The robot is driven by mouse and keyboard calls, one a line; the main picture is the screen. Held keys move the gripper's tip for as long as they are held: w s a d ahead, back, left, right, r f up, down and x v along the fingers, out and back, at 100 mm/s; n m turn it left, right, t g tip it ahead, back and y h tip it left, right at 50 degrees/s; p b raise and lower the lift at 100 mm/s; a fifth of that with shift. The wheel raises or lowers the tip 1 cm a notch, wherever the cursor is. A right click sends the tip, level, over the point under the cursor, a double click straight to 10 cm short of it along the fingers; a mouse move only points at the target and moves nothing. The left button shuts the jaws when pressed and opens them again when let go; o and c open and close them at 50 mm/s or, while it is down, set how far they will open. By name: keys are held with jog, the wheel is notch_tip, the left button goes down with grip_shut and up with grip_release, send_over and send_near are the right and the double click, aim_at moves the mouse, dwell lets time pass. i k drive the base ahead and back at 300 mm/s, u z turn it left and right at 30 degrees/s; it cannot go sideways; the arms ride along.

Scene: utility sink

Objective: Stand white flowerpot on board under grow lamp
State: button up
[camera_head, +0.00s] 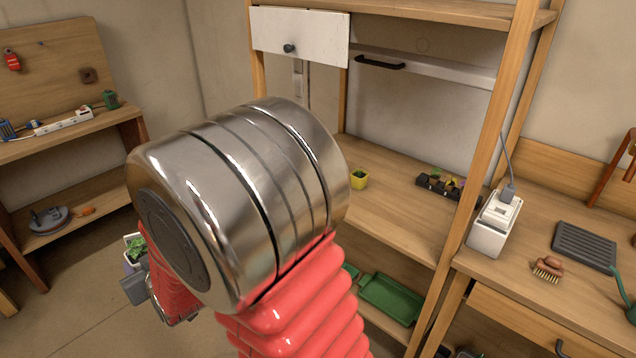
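A white flowerpot (128,262) with a green plant shows at the left, partly hidden behind my arm and gripper. My gripper (137,274) is at the pot, with grey parts just below it. It appears shut on the pot and holds it above the floor, though my arm hides much of the jaws. The wooden shelf board (405,222) of the rack in the middle lies to the right, apart from the pot. I cannot make out a grow lamp for certain; my large metal arm joint covers the centre of the view.
On the shelf board stand a yellow pot (358,179) and a dark tray of small plants (437,186), with bare wood between. A rack post (491,140) rises in front. A green tray (392,299) lies below. A white plugged-in device (494,225) stands on the right bench.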

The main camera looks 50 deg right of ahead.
aim_at(380, 196)
jog(key=u, duration=0.2)
jog(key=i, duration=0.95)
jog(key=z, duration=2.15)
jog(key=i, duration=0.6)
